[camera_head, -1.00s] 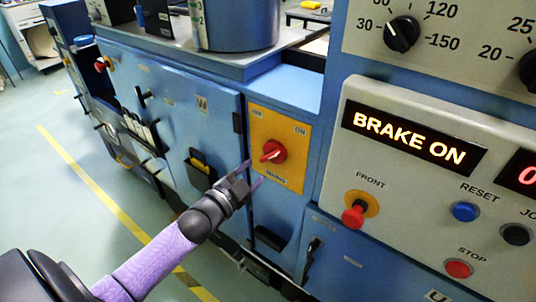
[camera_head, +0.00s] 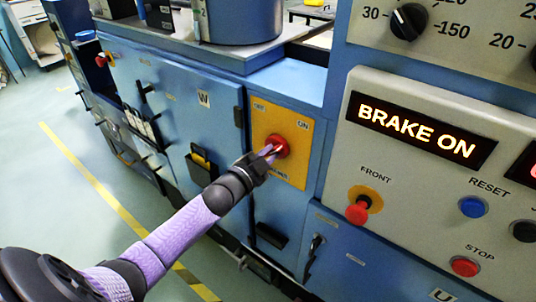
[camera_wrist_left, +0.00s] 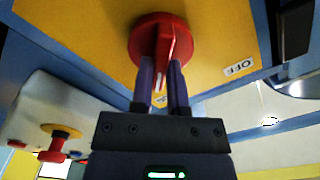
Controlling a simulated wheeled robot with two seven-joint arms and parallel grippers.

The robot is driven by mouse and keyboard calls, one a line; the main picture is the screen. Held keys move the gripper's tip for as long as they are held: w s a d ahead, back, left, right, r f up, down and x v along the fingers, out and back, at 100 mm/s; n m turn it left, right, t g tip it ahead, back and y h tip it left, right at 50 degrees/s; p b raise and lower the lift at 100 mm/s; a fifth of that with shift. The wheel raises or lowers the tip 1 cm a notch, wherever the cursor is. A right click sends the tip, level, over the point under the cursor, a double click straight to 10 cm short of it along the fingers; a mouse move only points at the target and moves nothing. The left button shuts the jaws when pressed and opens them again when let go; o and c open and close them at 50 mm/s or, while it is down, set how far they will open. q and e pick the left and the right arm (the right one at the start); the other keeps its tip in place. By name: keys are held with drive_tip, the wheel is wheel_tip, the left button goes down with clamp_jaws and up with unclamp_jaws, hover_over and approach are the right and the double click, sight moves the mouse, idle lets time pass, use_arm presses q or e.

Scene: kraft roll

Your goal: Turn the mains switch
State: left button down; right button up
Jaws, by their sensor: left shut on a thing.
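The mains switch (camera_head: 279,147) is a red rotary knob on a yellow plate (camera_head: 292,171) fixed to the blue machine front. OFF is printed at the plate's upper left and ON at its upper right. My left gripper (camera_head: 266,153) is at the knob, with its fingers shut on the knob's raised grip. In the left wrist view the red knob (camera_wrist_left: 150,32) shows at the top, its grip bar between the two purple fingers (camera_wrist_left: 161,82). The OFF label (camera_wrist_left: 239,67) is to the right there. My right gripper is not in view.
A grey control panel (camera_head: 350,150) to the right has a lit BRAKE ON display (camera_head: 417,129), a red FRONT button (camera_head: 358,211), a blue RESET button (camera_head: 473,207) and a red STOP button (camera_head: 465,266). A blue door marked W (camera_head: 180,110) is left of the plate. Open floor lies at left.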

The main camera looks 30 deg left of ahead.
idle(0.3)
use_arm(q)
drive_tip(key=n+p, duration=0.1)
drive_tip(key=n, duration=0.2)
drive_tip(key=shift+r+n+p, duration=0.1)
drive_tip(key=shift+n+p, duration=0.3)
drive_tip(key=n, duration=1.3)
drive_tip(key=shift+a+n, duration=0.35)
drive_tip(key=shift+n, duration=0.05)
drive_tip(key=c, duration=0.6)
unclamp_jaws()
